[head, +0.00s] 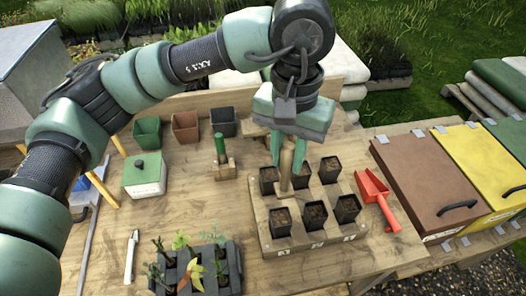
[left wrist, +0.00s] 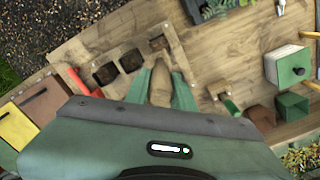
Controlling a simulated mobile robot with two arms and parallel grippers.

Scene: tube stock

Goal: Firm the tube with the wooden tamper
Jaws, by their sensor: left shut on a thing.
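My left gripper (head: 287,158) is shut on the wooden tamper (head: 286,172), which hangs upright below the fingers. The tamper also shows between the fingers in the left wrist view (left wrist: 160,82). Black square tubes with dark soil stand in a wooden rack, in a back row and a front row. The tamper's lower end appears between the back-left tube (head: 268,181) and the back-middle tube (head: 301,173). I cannot tell whether it touches the rack (head: 262,228). My right gripper is not in view.
A red scoop (head: 376,198) lies right of the rack. A green-handled tool (head: 220,148) stands in a wooden block to the left. A seedling tray (head: 230,270), a white-and-green box (head: 144,175) and empty pots (head: 185,126) stand farther left. Brown (head: 425,175) and yellow bins flank the right.

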